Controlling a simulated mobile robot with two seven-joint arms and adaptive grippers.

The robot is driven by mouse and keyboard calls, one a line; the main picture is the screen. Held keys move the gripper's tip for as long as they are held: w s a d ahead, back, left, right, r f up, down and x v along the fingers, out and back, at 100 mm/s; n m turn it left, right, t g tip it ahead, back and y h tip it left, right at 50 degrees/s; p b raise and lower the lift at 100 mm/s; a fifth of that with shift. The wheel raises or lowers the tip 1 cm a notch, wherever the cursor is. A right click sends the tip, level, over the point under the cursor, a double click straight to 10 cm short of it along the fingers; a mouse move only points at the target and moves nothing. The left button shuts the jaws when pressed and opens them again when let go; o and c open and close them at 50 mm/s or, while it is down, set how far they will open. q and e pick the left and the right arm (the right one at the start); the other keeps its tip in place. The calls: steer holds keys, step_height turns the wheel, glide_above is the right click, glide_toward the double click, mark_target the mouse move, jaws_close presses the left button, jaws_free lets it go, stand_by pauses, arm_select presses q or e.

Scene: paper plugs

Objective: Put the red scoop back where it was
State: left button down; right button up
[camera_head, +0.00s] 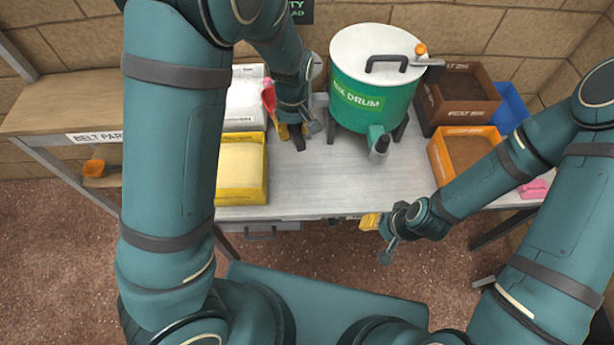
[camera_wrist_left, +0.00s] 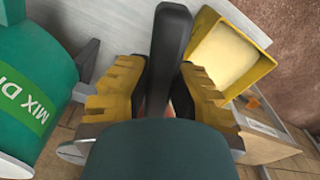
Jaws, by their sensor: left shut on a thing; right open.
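The red scoop (camera_head: 268,97) shows in the head view beside my left gripper, just right of the white bin. My left gripper (camera_head: 291,132) is over the table, between the bins and the green drum. In the left wrist view my left gripper (camera_wrist_left: 160,88) has its yellow fingers on either side of a dark handle (camera_wrist_left: 172,45), and is shut on it. Most of the scoop is hidden there by the gripper. My right gripper (camera_head: 378,228) is at the table's front edge, apart from the scoop; its opening is hard to see.
A white bin (camera_head: 231,125) and a yellow bin (camera_head: 216,193) with pale contents stand left of the green mix drum (camera_head: 400,100). Brown (camera_head: 427,118) and orange (camera_head: 436,160) bins stand right. The table's middle (camera_head: 330,185) is clear. A wooden shelf (camera_head: 45,112) is at far left.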

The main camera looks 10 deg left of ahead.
arm_select(q)
steer(key=w+d+f+n+b, duration=0.2)
steer(key=w+d+f+n, duration=0.2)
steer(key=f+n, duration=0.3)
steer(key=n+b, duration=0.3)
steer(key=n, duration=0.4)
glide_above(329, 173)
step_height(329, 173, down, 8)
step_height(329, 173, down, 10)
steer(key=shift+b, duration=0.9)
steer(key=shift+r, duration=0.1)
steer(key=c, duration=1)
jaws_free()
